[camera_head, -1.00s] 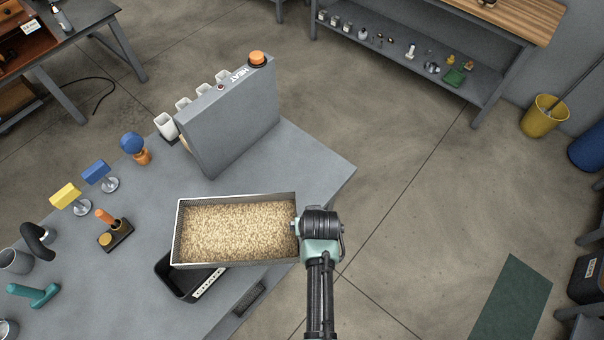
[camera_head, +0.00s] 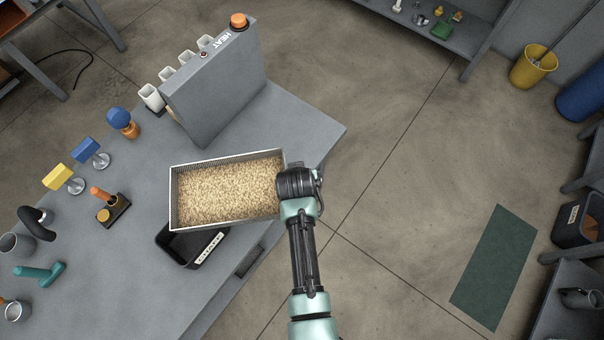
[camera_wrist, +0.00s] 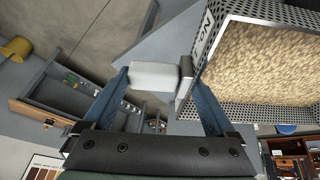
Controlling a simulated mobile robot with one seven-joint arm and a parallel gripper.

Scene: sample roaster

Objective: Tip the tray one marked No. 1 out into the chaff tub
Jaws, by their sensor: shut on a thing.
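A perforated metal tray (camera_head: 172,200) full of pale tan grains is held level above the bench. It also shows in the wrist view (camera_wrist: 270,112), with part of a "No" marking on its near end; the number is not readable. My gripper (camera_wrist: 155,77) is shut on the tray's pale handle, which sits between the two blue fingers. In the head view my gripper (camera_head: 293,183) is at the tray's right end. A black open tub (camera_head: 176,256) with a white label stands on the bench, partly hidden under the tray's front edge.
A grey heater panel (camera_head: 215,90) with white cups behind it stands behind the tray. Blue, yellow and orange tools stand on the bench (camera_head: 130,285) at left. Another dark labelled bin (camera_head: 572,238) is on a rack at right. Open floor lies right of the bench.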

